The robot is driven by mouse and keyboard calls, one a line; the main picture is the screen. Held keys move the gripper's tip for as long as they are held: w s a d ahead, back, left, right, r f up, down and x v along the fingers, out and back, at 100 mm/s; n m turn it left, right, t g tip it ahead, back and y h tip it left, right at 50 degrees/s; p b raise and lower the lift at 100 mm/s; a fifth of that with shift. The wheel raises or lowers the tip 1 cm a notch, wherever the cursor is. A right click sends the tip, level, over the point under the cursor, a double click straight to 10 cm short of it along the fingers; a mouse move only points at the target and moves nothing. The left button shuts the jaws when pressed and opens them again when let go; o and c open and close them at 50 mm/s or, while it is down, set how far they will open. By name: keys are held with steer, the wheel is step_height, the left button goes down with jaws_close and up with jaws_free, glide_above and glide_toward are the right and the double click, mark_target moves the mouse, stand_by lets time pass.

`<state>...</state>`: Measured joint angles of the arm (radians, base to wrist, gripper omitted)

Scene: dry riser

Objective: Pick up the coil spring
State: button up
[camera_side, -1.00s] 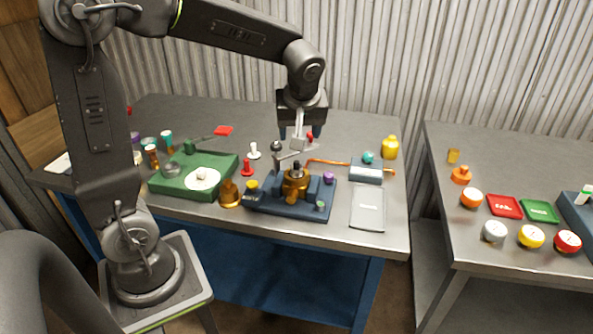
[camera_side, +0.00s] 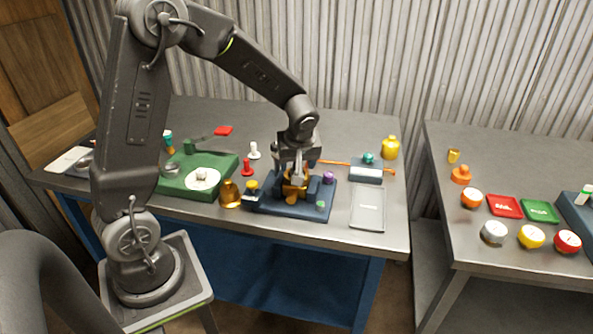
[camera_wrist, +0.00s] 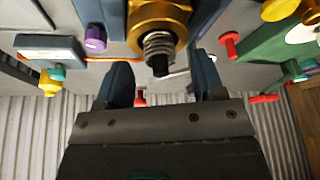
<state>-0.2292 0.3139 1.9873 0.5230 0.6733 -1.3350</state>
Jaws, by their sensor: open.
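The coil spring (camera_wrist: 160,45) is a small grey coil in the wrist view, seated around a dark stem inside a brass collar (camera_wrist: 146,13). My gripper (camera_wrist: 162,80) is open, with one blue-grey finger to each side below the spring in the picture; nothing is between the fingertips except the dark stem end nearby. In the side view my gripper (camera_side: 295,174) hangs down over the brass part (camera_side: 294,190) on a dark blue base (camera_side: 318,208). The gripper hides the spring there. I cannot tell whether the fingers touch it.
A brass bell-shaped part (camera_side: 229,195), red peg (camera_side: 247,167) and green tray (camera_side: 222,160) are to the left. A grey plate (camera_side: 369,208) and an orange rod (camera_side: 333,162) are right.

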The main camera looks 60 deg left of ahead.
steer(key=shift+x, duration=0.75)
steer(key=shift+c, duration=0.3)
steer(key=c, duration=0.9)
steer(key=shift+c, duration=0.2)
